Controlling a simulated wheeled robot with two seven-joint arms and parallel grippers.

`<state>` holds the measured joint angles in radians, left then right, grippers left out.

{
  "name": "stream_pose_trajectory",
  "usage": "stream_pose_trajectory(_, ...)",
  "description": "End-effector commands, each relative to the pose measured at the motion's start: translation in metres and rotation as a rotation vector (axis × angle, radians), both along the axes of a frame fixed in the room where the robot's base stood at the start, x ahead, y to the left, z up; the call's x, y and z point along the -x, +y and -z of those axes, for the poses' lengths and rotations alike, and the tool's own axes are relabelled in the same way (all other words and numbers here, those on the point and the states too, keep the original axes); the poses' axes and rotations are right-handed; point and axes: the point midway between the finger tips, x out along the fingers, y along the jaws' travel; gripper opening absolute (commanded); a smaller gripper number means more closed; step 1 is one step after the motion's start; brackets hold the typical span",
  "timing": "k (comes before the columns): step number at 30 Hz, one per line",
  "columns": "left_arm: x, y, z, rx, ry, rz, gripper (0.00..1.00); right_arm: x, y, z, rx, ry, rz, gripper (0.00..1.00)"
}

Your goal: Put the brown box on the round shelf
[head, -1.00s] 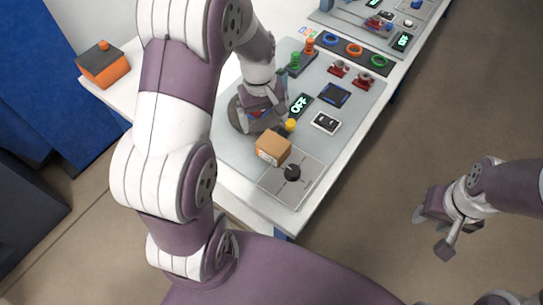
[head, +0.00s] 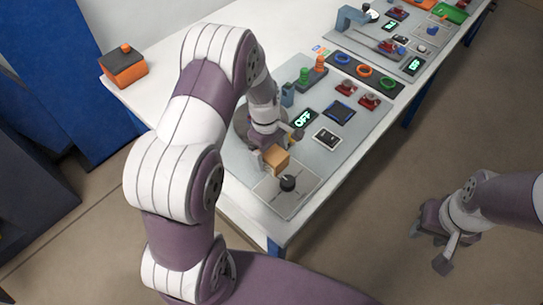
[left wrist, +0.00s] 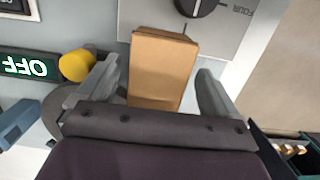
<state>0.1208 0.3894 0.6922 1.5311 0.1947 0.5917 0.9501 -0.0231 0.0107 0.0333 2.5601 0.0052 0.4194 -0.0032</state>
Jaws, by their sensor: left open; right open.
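The brown box (head: 276,163) stands on the grey panel near its front corner. In the left wrist view the brown box (left wrist: 162,65) lies between my fingers. My left gripper (head: 277,149) is open, with one finger on each side of the box; a gap shows at the right finger, and contact at the left is unclear. A round grey disc (head: 239,126), likely the round shelf, is largely hidden behind my left arm; part of it shows in the left wrist view (left wrist: 54,104). My right gripper (head: 430,247) is open and empty over the floor.
A black dial (head: 288,183) stands just in front of the box. A yellow knob (left wrist: 76,66) is close to my left finger. Green and orange pegs (head: 313,70), a black switch plate (head: 327,138) and an "OFF" display (head: 303,119) are further back. An orange-black box (head: 123,67) sits at the left.

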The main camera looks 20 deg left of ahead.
Motion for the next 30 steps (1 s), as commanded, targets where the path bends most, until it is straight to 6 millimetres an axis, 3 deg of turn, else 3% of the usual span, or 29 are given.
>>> stream_pose_trajectory(4, 0.001, -0.004, 0.022, 0.000, 0.002, 0.000, 0.94, 0.000, 0.000, -0.003, 0.000, 0.000, 0.000, 0.43)
stream_pose_trajectory(11, 0.000, -0.004, 0.026, -0.001, -0.001, 0.001, 0.94, 0.000, 0.000, -0.003, 0.000, 0.000, 0.000, 0.43)
stream_pose_trajectory(14, 0.000, -0.004, 0.026, 0.000, -0.001, 0.001, 0.68, 0.000, 0.000, -0.003, 0.000, 0.000, 0.000, 0.43)
stream_pose_trajectory(17, 0.000, -0.004, 0.026, 0.000, -0.001, 0.001, 0.35, 0.000, 0.000, -0.003, 0.000, 0.000, 0.000, 0.43)
stream_pose_trajectory(20, 0.000, -0.004, 0.025, -0.001, -0.001, 0.001, 0.27, 0.000, 0.000, -0.003, 0.000, 0.000, 0.000, 0.43)
stream_pose_trajectory(26, 0.000, -0.004, 0.024, -0.001, -0.001, 0.001, 0.27, 0.000, 0.000, -0.003, 0.000, 0.000, 0.000, 0.43)
stream_pose_trajectory(30, -0.001, -0.004, 0.012, 0.000, -0.004, 0.000, 0.27, 0.000, 0.000, -0.001, 0.000, 0.000, 0.000, 0.43)
